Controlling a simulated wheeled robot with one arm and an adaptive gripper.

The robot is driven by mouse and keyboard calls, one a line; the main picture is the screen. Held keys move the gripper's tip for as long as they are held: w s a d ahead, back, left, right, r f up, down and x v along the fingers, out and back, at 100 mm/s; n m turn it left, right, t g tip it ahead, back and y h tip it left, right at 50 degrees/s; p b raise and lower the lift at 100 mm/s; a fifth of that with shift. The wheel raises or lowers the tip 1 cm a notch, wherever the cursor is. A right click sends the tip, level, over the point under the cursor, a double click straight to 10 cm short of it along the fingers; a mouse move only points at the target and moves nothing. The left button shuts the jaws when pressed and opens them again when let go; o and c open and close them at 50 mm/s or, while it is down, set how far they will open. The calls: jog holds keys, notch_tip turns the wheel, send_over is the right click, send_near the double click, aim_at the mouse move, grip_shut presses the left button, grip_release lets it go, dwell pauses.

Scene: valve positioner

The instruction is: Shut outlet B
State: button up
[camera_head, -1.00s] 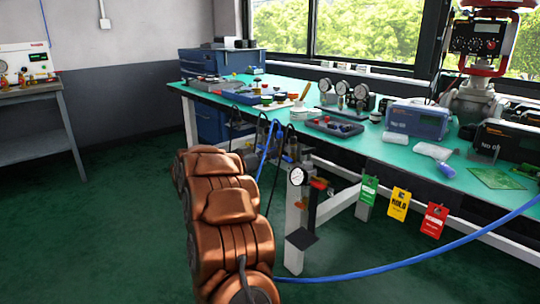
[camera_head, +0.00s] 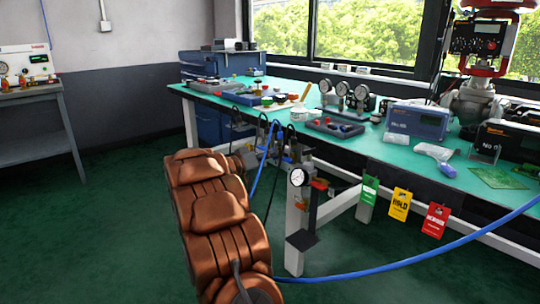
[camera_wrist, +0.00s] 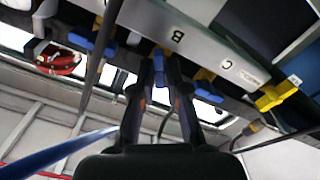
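In the wrist view, my gripper (camera_wrist: 160,68) points up at the underside of a valve manifold. The manifold carries a pale label strip with the letter B (camera_wrist: 178,36) and, to its right, the letter C (camera_wrist: 227,64). A blue handle (camera_wrist: 158,64) lies between my two fingertips, just below a yellow part near the B. The fingers stand apart on either side of it. I cannot tell whether they touch it. A yellow handle (camera_wrist: 277,95) sits right of C. In the head view, my arm hides the gripper and most of the valves.
A round red part (camera_wrist: 57,60) and another blue handle (camera_wrist: 105,47) are to the left in the wrist view. In the head view, a pressure gauge (camera_head: 297,177), green, yellow and red tags (camera_head: 401,204) and a blue hose (camera_head: 400,267) are at the bench front.

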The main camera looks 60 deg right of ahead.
jog(key=o, duration=0.3)
jog(key=shift+a, duration=0.1)
jog(key=v, duration=1.1)
jog(key=shift+w+a, duration=0.1)
jog(key=shift+a, duration=0.3)
